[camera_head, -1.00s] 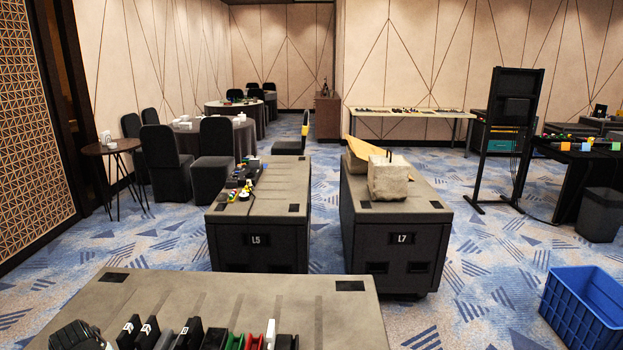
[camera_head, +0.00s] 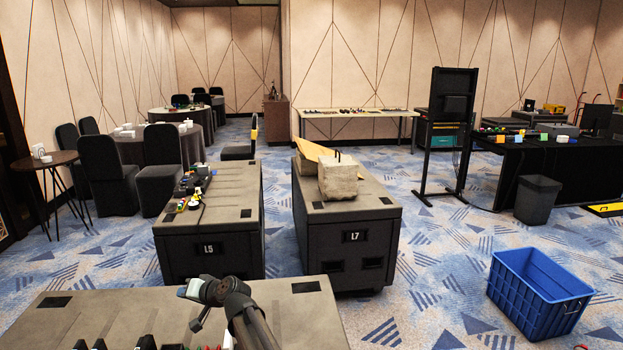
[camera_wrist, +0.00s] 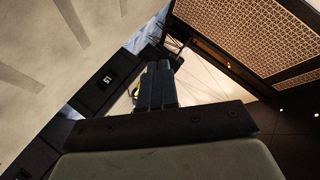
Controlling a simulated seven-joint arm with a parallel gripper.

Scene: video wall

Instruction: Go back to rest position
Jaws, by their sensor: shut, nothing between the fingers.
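My gripper (camera_wrist: 157,88) shows in the wrist view with its dark fingers together and nothing between them. In the head view the end of my arm (camera_head: 208,291) is raised over the near grey case top (camera_head: 300,318). The gripper touches no object that I can see.
Several small black, red and green items (camera_head: 145,343) stand along the near case's front edge. Beyond are case L5 (camera_head: 208,251) with small items on top and case L7 (camera_head: 352,239) bearing a rough block (camera_head: 340,178). A blue crate (camera_head: 535,295) lies on the carpet, right.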

